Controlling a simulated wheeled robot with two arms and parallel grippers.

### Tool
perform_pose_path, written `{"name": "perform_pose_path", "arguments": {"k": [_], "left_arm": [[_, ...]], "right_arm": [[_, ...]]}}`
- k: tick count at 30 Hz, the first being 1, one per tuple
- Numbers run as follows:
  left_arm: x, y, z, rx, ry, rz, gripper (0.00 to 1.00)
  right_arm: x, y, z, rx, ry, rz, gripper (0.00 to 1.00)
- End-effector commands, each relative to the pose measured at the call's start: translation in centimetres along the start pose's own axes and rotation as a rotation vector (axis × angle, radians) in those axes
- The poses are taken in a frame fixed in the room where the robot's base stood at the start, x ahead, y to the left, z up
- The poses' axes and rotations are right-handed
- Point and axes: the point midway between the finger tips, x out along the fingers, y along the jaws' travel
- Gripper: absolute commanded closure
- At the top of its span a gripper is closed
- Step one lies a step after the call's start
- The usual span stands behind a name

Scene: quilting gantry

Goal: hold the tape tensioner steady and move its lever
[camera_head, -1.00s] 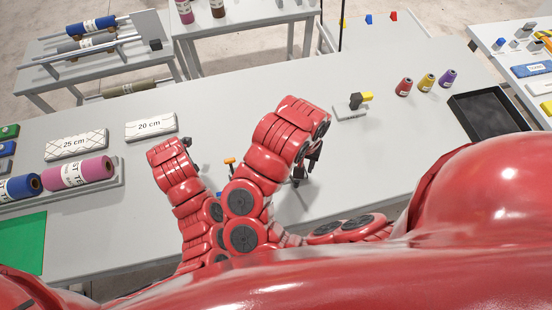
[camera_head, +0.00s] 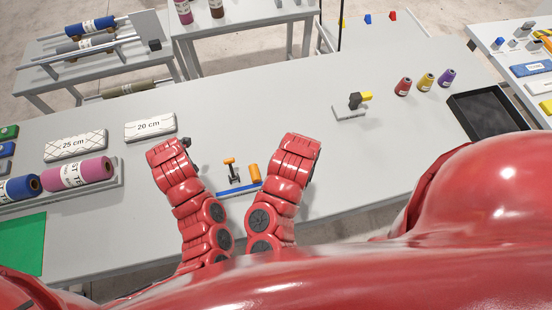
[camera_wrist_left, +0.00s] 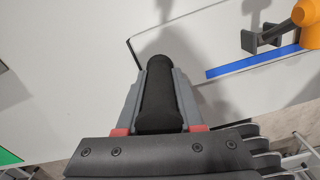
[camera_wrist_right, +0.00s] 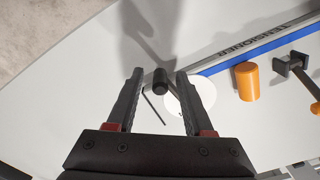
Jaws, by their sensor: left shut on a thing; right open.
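The tape tensioner's base shows a blue stripe (camera_head: 238,189), a dark post with an orange top (camera_head: 230,162) and an orange cylinder (camera_head: 255,173). The stripe also shows in the left wrist view (camera_wrist_left: 250,64). My left gripper (camera_wrist_left: 158,80) is shut on a black cylindrical grip (camera_wrist_left: 158,105) at the tensioner's left end. My right gripper (camera_wrist_right: 158,76) is open. A short black knob (camera_wrist_right: 160,78) shows between its fingertips, apparently beyond them, with a white disc (camera_wrist_right: 202,92) beside it. Fingertip contact there is unclear. In the head view my wrists hide both gripping areas.
The 20 cm block (camera_head: 150,127) and pink roll (camera_head: 80,174) lie left. A small stand with a yellow-tipped part (camera_head: 350,109), several thread spools (camera_head: 425,82) and a black tray (camera_head: 488,118) are right. Grey tabletop behind the tensioner is clear. A thin black L-shaped rod (camera_wrist_right: 153,107) lies near the knob.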

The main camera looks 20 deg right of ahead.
Motion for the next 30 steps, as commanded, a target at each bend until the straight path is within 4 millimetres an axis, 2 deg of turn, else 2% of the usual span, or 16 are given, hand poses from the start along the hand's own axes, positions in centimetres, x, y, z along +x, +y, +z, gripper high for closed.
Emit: {"name": "perform_pose_path", "arguments": {"k": [1, 5, 12, 14, 30], "left_arm": [[0.54, -0.25, -0.52, 0.003, 0.017, -0.005, 1.0], [0.54, -0.25, -0.53, 0.003, 0.017, -0.005, 1.0], [0.55, -0.25, -0.54, 0.003, 0.017, -0.005, 1.0], [0.55, -0.24, -0.54, 0.003, 0.017, -0.005, 1.0], [0.56, -0.14, -0.58, 0.001, 0.017, -0.003, 1.0]], "right_arm": [[0.14, 0.0, 0.0, 0.0, 0.0, 0.0, 0.48], [0.13, 0.01, 0.01, 0.0, 0.0, 0.0, 0.48], [0.12, 0.07, 0.01, 0.0, 0.0, 0.002, 0.91], [0.12, 0.11, -0.02, 0.001, 0.0, 0.003, 1.0], [0.1, 0.38, -0.14, 0.006, 0.004, 0.009, 1.0]]}}
